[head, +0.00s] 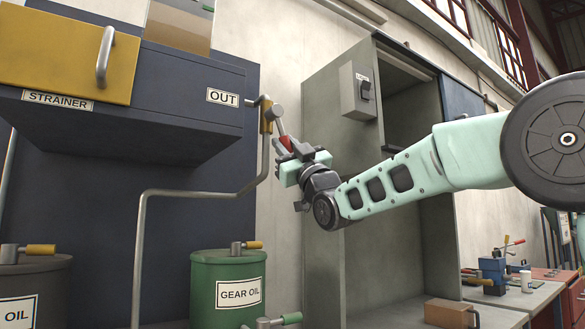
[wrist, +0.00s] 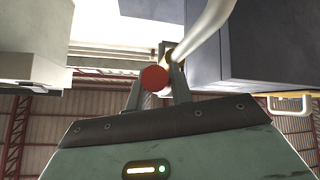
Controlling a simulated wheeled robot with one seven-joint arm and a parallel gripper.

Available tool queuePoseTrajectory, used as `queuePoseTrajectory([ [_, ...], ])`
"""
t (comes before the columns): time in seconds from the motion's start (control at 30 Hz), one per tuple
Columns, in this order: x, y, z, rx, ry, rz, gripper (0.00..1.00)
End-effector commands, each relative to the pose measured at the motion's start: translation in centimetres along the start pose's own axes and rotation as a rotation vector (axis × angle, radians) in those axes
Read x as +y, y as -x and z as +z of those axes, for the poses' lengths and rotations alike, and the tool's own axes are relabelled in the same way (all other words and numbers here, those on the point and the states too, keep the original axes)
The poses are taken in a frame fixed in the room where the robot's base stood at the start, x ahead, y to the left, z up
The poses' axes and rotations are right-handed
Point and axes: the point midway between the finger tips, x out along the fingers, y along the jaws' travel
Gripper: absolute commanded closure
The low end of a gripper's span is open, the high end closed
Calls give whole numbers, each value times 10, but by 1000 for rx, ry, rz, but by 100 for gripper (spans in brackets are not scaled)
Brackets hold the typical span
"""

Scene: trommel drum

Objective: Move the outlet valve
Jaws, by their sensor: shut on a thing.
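The outlet valve (head: 266,115) sits on the grey pipe beside the OUT label, with a brass-coloured body and a red-tipped lever (head: 286,142) pointing down and to the right. My gripper (head: 288,150) is at the lever, shut on it near its red end. In the wrist view the round red end of the lever (wrist: 155,78) shows between the two fingers of my gripper (wrist: 158,85). The contact itself is partly hidden by the fingers.
The dark strainer box (head: 180,120) with a yellow door is left of the valve. The grey pipe (head: 190,193) bends down and left. A green GEAR OIL drum (head: 205,285) stands below. A grey cabinet (head: 325,240) with a switch box (head: 352,95) is behind my arm.

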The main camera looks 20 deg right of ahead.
Motion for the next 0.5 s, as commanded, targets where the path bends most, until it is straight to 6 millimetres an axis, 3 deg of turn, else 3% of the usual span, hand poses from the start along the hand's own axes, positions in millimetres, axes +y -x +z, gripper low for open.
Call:
queuePoseTrajectory([
  [0.03, -8, 7, 5, -9, -30, 27, 100],
  [0.5, -28, 3, -3, -69, -227, 224, 100],
])
